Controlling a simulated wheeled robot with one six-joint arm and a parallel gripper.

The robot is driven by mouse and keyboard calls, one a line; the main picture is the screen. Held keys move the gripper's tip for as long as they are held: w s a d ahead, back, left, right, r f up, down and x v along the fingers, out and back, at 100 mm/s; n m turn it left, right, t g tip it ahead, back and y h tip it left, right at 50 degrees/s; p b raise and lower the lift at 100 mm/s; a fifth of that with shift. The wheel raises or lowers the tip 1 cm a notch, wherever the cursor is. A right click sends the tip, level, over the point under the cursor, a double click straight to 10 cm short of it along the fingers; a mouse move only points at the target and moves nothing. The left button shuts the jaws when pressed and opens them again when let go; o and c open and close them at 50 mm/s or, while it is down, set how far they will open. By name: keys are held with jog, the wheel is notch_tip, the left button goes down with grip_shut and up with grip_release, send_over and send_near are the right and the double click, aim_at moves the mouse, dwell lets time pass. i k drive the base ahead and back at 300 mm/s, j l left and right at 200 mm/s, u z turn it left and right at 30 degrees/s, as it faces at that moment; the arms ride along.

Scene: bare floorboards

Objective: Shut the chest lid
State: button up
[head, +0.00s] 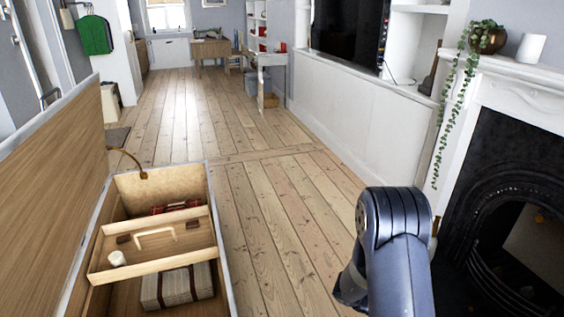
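The wooden chest (221,240) stands open on the floor at the lower left in the head view. Its lid (60,170) is raised, hinged along the chest's left side, with the wooden inner face showing. A curved brass-coloured stay (131,158) shows near the far end between lid and chest. Inside are a wooden tray with a handle (155,235), a red item and a striped folded bundle (178,288). My arm rises at the lower right, apart from chest and lid. The gripper's fingers are not visible.
Bare floorboards (270,215) lie clear between the chest and the right wall. A fireplace (510,190) stands at the right, near my arm. A white low cabinet (370,115) runs along the right wall. A desk and shelves stand at the far end.

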aim_at(55, 171)
jog(key=l+u, duration=0.15)
jog(key=u, duration=1.45)
jog(key=k+j, duration=0.05)
